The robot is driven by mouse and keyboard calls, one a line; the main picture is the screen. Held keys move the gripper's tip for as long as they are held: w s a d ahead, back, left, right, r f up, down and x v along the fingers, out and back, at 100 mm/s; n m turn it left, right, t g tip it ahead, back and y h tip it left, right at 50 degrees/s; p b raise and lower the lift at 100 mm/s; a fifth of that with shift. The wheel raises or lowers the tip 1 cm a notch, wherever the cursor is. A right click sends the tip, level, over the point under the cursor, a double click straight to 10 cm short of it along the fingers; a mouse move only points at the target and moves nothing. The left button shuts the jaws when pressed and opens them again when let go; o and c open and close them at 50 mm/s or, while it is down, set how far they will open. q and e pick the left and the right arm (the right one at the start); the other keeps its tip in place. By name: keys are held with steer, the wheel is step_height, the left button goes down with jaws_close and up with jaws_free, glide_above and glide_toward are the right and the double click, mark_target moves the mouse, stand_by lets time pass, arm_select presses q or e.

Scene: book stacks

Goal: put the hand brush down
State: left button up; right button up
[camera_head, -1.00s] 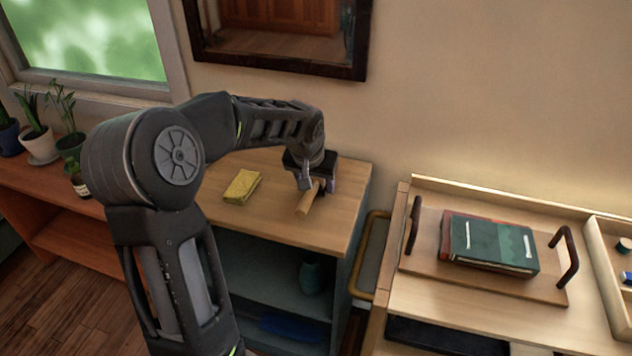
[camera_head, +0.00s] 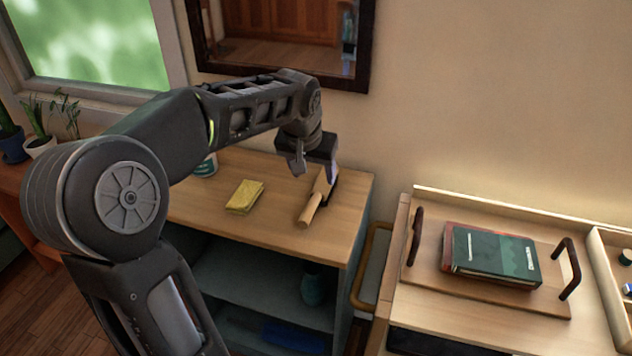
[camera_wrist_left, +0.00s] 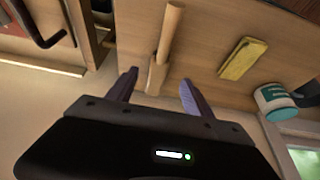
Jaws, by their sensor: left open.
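The hand brush (camera_head: 315,203) lies on the wooden top of the low shelf unit (camera_head: 275,222), its pale wooden handle pointing toward the front edge. It also shows in the left wrist view (camera_wrist_left: 168,38), its head end near the gap between the fingers. My left gripper (camera_head: 314,170) is open and just above the brush's head end; in the left wrist view its two fingers (camera_wrist_left: 158,92) are spread with the brush apart from them. The bristles are mostly hidden. My right gripper is not in view.
A folded yellow cloth (camera_head: 245,196) lies left of the brush. A white and teal tub (camera_head: 205,166) stands behind it, partly behind my arm. A tray with dark handles (camera_head: 420,262) holds books (camera_head: 492,252) at right. The wall is close behind.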

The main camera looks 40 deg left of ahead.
arm_select(q)
steer(key=shift+v, duration=0.9)
steer(key=shift+f, duration=0.1)
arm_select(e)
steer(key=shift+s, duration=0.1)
